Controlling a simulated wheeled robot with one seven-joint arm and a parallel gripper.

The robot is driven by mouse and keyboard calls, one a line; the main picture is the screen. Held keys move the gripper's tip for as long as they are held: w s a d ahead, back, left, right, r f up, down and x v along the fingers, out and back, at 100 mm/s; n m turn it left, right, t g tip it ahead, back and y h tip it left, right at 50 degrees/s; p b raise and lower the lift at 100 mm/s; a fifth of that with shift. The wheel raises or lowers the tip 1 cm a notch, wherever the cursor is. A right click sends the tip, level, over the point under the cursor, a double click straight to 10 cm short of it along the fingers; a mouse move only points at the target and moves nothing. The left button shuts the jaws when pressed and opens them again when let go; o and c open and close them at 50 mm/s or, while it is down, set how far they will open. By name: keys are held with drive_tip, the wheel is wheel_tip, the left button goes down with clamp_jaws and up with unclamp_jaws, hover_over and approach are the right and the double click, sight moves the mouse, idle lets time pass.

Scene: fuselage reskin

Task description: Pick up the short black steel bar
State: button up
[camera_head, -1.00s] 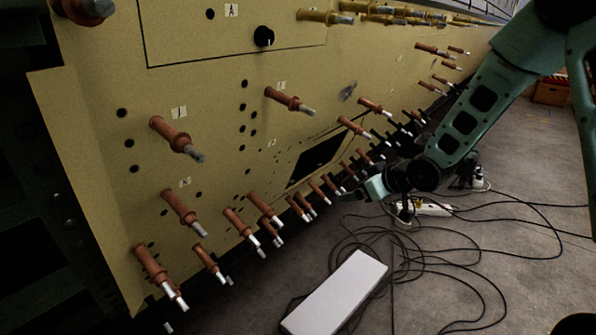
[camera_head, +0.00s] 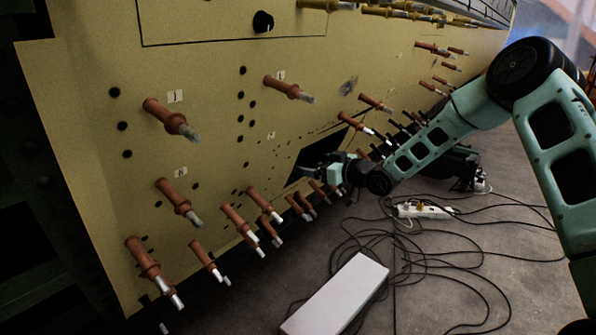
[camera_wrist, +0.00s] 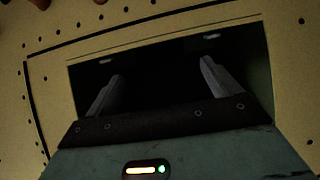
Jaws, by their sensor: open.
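My gripper (camera_head: 304,169) is at the dark rectangular opening (camera_head: 318,147) in the yellow-green fuselage panel. In the wrist view my gripper (camera_wrist: 161,69) shows two grey fingers spread apart, with nothing seen between them. They point into the dark opening (camera_wrist: 150,62), which fills the space beyond them. I cannot make out a short black steel bar in either view; the inside of the opening is too dark to read. My wrist and hand cover part of the opening in the head view.
Many copper-coloured fasteners (camera_head: 176,200) stick out of the panel (camera_head: 215,130) around and below the opening. A white box (camera_head: 338,297) lies on the floor. Loose black cables (camera_head: 440,262) and a power strip (camera_head: 424,211) lie to the right.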

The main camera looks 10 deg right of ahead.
sight(302, 164)
drive_tip(key=shift+w+a+f, duration=0.2)
drive_tip(key=shift+w+a, duration=0.2)
drive_tip(key=shift+w, duration=0.15)
drive_tip(key=x, duration=0.1)
drive_tip(key=b+x, duration=0.2)
drive_tip(key=x, duration=0.1)
drive_tip(key=shift+a+f, duration=0.15)
drive_tip(key=shift+f, duration=0.2)
drive_tip(key=shift+w+a, duration=0.25)
drive_tip(key=shift+w, duration=0.2)
drive_tip(key=shift+r, duration=0.15)
drive_tip(key=c, duration=1.4)
